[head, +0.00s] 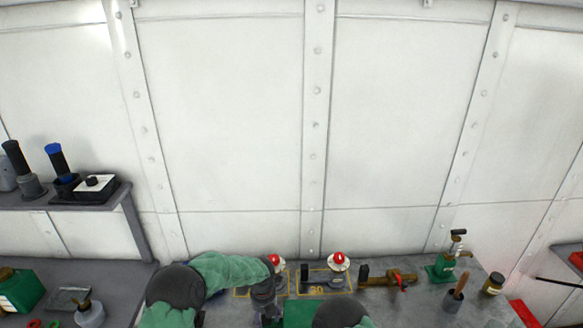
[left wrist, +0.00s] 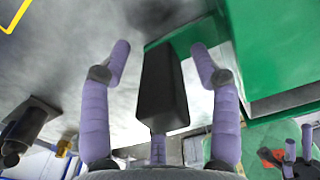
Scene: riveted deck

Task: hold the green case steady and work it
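The green case (head: 299,313) shows at the bottom of the head view, between my arms and partly hidden by them. In the left wrist view its green wall (left wrist: 238,30) fills the upper right. My left gripper (left wrist: 163,48) is open, its two purple fingers spread beside the case. A black block (left wrist: 165,85) lies between the fingers in that view, with gaps on both sides; I cannot tell what it belongs to. My right gripper (left wrist: 297,150) seems to show at the lower right of the left wrist view; its finger state is unclear.
On the bench stand red-topped fixtures (head: 338,262), a brass valve (head: 390,279), a green pump (head: 443,266), a wooden-handled tool (head: 457,290) and a jar (head: 493,284). A shelf (head: 100,195) holds dark tools at left. Another green box (head: 20,290) sits below it.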

